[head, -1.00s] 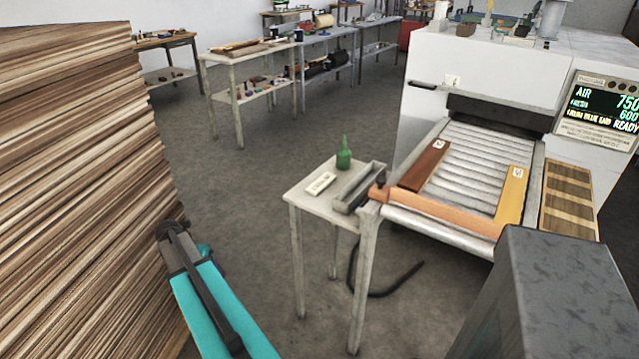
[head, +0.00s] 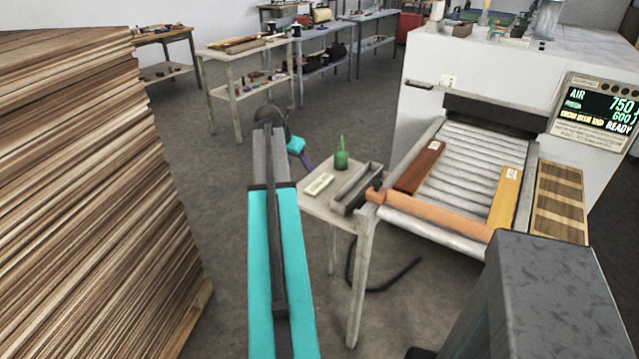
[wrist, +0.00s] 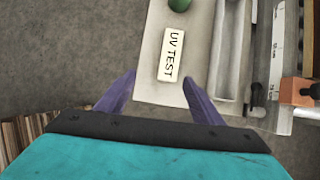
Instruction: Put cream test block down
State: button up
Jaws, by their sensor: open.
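The cream test block (head: 319,184), lettered "UV TEST", lies flat on the small grey side table (head: 324,203). In the wrist view the block (wrist: 173,53) lies just beyond my fingertips, near the table's front edge. My gripper (wrist: 158,80) is open, with its two purple fingers apart and nothing between them. In the head view my gripper (head: 305,160) hangs to the left of the table, its fingers partly hidden by my arm.
A green bottle (head: 341,155) stands behind the block. The roller conveyor (head: 455,180) carries a dark red board (head: 419,167) and a yellow board (head: 506,197). A tall wood stack (head: 90,190) stands left.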

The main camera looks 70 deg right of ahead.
jog(key=shift+s+d+r, duration=0.15)
jog(key=shift+s+d, duration=0.1)
jog(key=shift+s, duration=0.35)
jog(key=shift+s+d+r, duration=0.1)
jog(key=shift+s+d, duration=0.15)
jog(key=shift+s, duration=0.35)
jog(key=shift+f, duration=0.1)
jog(key=p, duration=0.2)
send_near(319, 183)
jog(key=shift+x, duration=0.85)
jog(key=shift+w+d+f, duration=0.1)
jog(key=shift+d+f, duration=0.05)
jog(key=shift+f, duration=0.15)
jog(key=shift+d+f, duration=0.1)
jog(key=shift+p+x, duration=0.7)
jog(key=shift+x, duration=1.75)
